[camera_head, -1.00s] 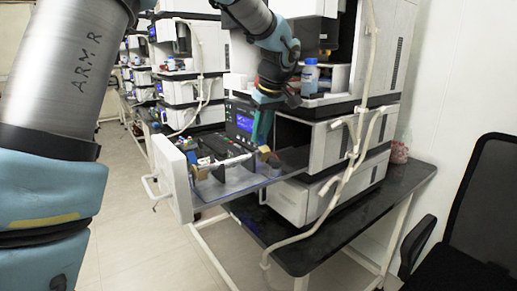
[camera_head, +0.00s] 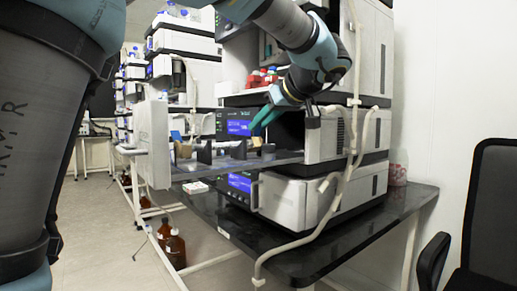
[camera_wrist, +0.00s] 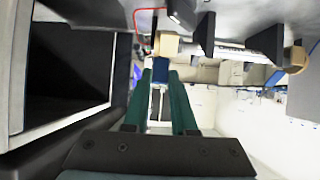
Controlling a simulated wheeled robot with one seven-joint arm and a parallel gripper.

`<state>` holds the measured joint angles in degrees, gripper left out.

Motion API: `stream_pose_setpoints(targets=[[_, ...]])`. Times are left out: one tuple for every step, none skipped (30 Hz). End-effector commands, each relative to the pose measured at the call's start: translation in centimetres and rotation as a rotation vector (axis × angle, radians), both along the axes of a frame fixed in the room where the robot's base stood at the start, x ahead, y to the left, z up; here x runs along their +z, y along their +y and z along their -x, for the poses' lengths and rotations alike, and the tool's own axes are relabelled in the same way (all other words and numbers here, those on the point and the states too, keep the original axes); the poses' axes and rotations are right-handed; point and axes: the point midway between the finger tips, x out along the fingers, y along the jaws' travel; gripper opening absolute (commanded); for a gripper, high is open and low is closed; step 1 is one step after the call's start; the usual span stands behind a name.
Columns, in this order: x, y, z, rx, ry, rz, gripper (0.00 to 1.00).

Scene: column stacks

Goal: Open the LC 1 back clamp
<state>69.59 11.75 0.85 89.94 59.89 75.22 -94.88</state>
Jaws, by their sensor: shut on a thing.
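The LC 1 drawer (camera_head: 152,145) is pulled out of the instrument, its white front panel at the left. A column bar with black holders (camera_head: 205,152) lies along it. The back clamp, a tan block (camera_head: 255,142), sits at the inner end near the instrument; it also shows in the wrist view (camera_wrist: 168,44), with a blue part below it. My gripper (camera_head: 258,126) reaches down to this clamp from the upper right. In the wrist view its green fingers (camera_wrist: 160,76) are shut on the clamp's blue part. A second tan block (camera_wrist: 295,60) is at the bar's other end.
The dark instrument opening (camera_wrist: 75,70) is close left of my fingers in the wrist view. A white hose (camera_head: 352,130) hangs down the instrument's right side. A black chair (camera_head: 492,205) stands at the right. Brown bottles (camera_head: 175,248) stand on the floor below.

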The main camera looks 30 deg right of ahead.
Motion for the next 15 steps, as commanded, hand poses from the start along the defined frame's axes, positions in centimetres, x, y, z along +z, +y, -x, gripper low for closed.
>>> stream_pose_setpoints(targets=[[-1.3,-0.1,0.2,-0.002,-0.034,-0.004,0.0],[-1.3,-0.1,0.4,-0.002,-0.053,-0.008,0.0],[-1.4,-0.1,0.5,-0.002,-0.079,-0.013,0.0],[-1.5,-0.1,0.6,-0.001,-0.099,-0.016,0.0],[-1.5,-0.2,0.7,-0.001,-0.119,-0.02,0.0],[-1.6,-0.2,0.8,-0.001,-0.145,-0.025,0.0],[-1.7,-0.2,0.9,0.0,-0.164,-0.029,0.0],[-1.8,-0.2,0.9,0.0,-0.184,-0.033,0.0],[-1.9,-0.2,1.1,0.0,-0.21,-0.038,0.0],[-1.9,-0.2,1.2,0.0,-0.229,-0.042,0.0],[-2.0,-0.3,1.3,0.0,-0.248,-0.046,0.0],[-2.1,-0.3,1.4,0.0,-0.272,-0.05,0.0],[-2.1,-0.3,1.4,-0.001,-0.291,-0.055,0.0],[-2.2,-0.3,1.5,0.0,-0.309,-0.059,0.0],[-2.2,-0.3,1.6,0.001,-0.332,-0.064,0.0]])
